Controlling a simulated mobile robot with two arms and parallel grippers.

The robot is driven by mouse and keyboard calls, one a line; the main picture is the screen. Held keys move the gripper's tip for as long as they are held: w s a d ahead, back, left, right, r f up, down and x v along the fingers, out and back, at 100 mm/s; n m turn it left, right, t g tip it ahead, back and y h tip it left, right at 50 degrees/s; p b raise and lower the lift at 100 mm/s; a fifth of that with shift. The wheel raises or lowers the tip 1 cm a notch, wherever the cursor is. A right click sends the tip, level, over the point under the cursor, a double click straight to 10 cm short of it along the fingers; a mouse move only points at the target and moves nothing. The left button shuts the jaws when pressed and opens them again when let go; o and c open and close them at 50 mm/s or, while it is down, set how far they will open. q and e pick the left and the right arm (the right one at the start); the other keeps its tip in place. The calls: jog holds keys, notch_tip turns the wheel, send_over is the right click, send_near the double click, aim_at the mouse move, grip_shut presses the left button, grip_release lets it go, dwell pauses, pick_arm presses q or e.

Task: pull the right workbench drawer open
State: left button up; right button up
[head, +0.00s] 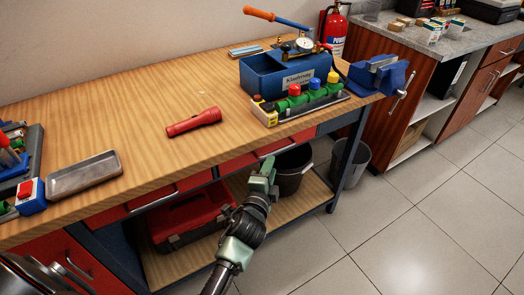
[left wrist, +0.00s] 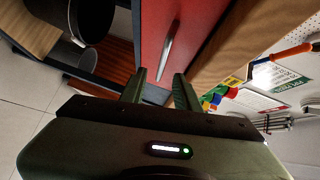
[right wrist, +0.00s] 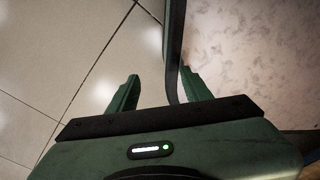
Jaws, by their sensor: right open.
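The right workbench drawer has a red front (head: 295,138) under the wooden top, with a pale bar handle (head: 275,149). It looks closed. My left gripper (head: 264,172) is just in front of and slightly below that handle. In the left wrist view the red drawer front (left wrist: 190,28) and its handle (left wrist: 168,50) lie ahead, the handle lined up between the open fingers (left wrist: 160,88). The fingers look apart from the handle. My right gripper (right wrist: 160,85) is open over the floor in its wrist view, with a dark bar between its fingers that I cannot identify.
A red case (head: 190,220) and a dark bucket (head: 293,170) stand on the lower shelf. A grey bin (head: 350,162) stands right. The tiled floor at right is free.

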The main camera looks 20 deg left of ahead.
pick_arm(q)
jog(key=w, duration=0.7)
jog(key=shift+w+a+f, duration=0.2)
jog(key=shift+w+f, duration=0.15)
jog(key=shift+f, duration=0.05)
jog(key=shift+c, duration=0.6)
grip_shut()
pick_arm(e)
jog(key=shift+f, duration=0.3)
jog(key=shift+d, duration=0.45)
